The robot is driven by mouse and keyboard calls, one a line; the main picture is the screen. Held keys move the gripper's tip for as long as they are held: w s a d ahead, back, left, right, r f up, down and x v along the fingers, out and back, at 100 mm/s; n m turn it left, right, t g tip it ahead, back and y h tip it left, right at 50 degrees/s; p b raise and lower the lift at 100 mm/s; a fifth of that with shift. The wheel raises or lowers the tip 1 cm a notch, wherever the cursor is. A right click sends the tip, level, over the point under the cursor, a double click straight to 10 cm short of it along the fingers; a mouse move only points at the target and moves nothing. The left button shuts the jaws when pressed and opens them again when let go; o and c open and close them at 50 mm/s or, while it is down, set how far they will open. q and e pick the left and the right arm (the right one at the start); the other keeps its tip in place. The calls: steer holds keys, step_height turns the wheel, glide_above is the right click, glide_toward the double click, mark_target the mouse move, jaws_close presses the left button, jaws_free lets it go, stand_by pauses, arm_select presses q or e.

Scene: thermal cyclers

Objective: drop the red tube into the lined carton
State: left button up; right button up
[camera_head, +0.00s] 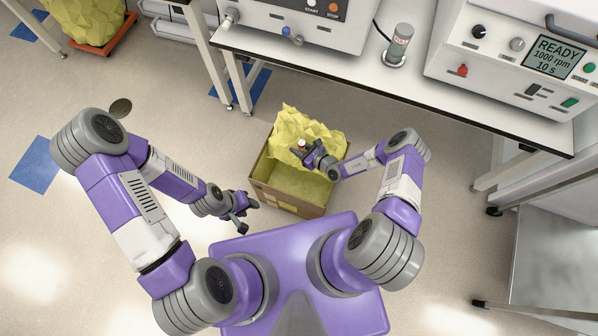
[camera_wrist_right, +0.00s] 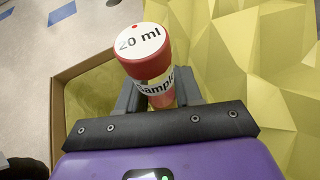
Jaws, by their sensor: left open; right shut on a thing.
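The red tube (camera_wrist_right: 150,70) has a white top marked "20 ml" and a "Sample" label. My right gripper (camera_wrist_right: 160,100) is shut on the red tube and holds it over the lined carton (camera_head: 290,205). In the head view the red tube (camera_head: 302,145) is small, at the tip of my right gripper (camera_head: 305,150). The carton is cardboard with a crumpled yellow liner (camera_head: 305,125) that rises above its far rim. My left gripper (camera_head: 240,215) is open and empty, left of the carton.
A white bench with instruments (camera_head: 400,77) runs along the back. A capped tube stands in a holder (camera_head: 398,50) on it. Another yellow-lined container (camera_head: 90,20) is at the upper left. A metal cart (camera_head: 555,250) stands at the right.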

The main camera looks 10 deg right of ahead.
steer(key=o, duration=1.1)
steer(key=p+v, duration=0.3)
steer(key=v, duration=0.4)
steer(key=shift+s+d+r, duration=0.15)
steer(key=shift+s+d, duration=0.05)
